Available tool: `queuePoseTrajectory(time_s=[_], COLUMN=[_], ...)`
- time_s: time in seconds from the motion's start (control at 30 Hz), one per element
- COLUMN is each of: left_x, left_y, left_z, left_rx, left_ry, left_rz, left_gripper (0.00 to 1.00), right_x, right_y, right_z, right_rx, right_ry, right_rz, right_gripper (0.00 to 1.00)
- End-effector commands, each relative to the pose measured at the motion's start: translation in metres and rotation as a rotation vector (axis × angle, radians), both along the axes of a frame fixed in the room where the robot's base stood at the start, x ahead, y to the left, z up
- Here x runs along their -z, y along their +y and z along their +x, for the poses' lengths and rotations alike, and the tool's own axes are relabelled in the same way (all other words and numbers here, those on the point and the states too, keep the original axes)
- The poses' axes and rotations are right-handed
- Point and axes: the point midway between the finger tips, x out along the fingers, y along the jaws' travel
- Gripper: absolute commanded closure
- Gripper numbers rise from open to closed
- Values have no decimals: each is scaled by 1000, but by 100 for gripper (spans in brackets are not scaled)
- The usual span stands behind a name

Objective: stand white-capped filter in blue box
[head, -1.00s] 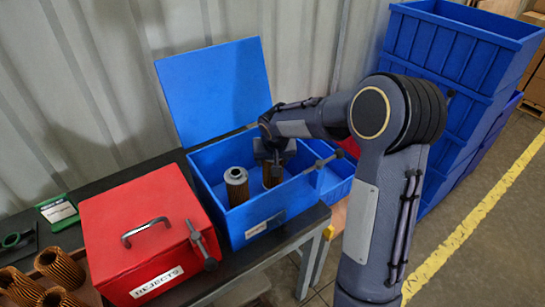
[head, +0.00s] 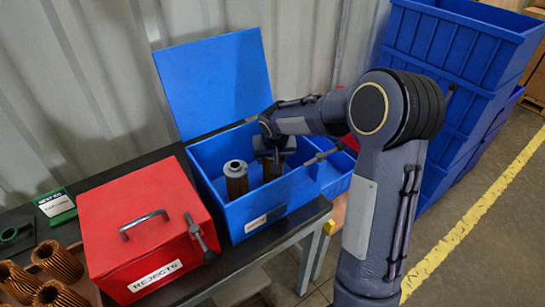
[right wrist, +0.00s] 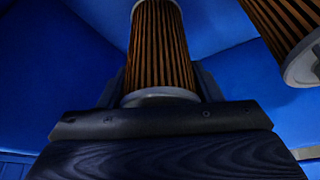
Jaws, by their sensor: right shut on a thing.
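The blue box (head: 250,212) stands on the bench with its lid up. My right gripper (head: 272,160) is inside the box opening, shut on a brown pleated filter (head: 278,172) held about upright. The gripper mostly hides this filter in the head view. In the right wrist view the held filter (right wrist: 160,45) shows between the fingers, with a pale grey-white cap at its near end. A second pleated filter (head: 236,184) with a pale grey cap stands upright in the box, left of the gripper. I cannot tell whether the held filter touches the box floor. My left gripper is not in view.
A shut red rejects box (head: 140,235) with a handle stands left of the blue box. Blue crates (head: 450,60) are stacked at the right.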

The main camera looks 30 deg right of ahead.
Motion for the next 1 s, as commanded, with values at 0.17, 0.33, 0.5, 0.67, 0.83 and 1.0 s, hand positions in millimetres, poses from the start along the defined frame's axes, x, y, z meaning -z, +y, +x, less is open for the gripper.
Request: queuePoseTrajectory(time_s=[0.17, 0.33, 0.5, 0.67, 0.83, 1.0], left_x=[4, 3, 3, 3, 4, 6], left_y=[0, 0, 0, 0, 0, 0], left_z=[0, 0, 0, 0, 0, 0], left_rx=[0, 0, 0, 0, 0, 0], left_ry=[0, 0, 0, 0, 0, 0], left_rz=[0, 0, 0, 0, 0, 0], left_gripper=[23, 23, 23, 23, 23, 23], right_x=[4, 3, 3, 0, -21, -48], right_y=[0, 0, 0, 0, 4, 8], right_z=[0, 0, 0, -1, -8, -19], right_rx=[0, 0, 0, 0, 0, -1], right_ry=[-1, 0, 0, -1, -5, -4], right_rz=[0, 0, 0, 0, 1, 0], right_gripper=[40, 18, 16, 16, 16, 16])
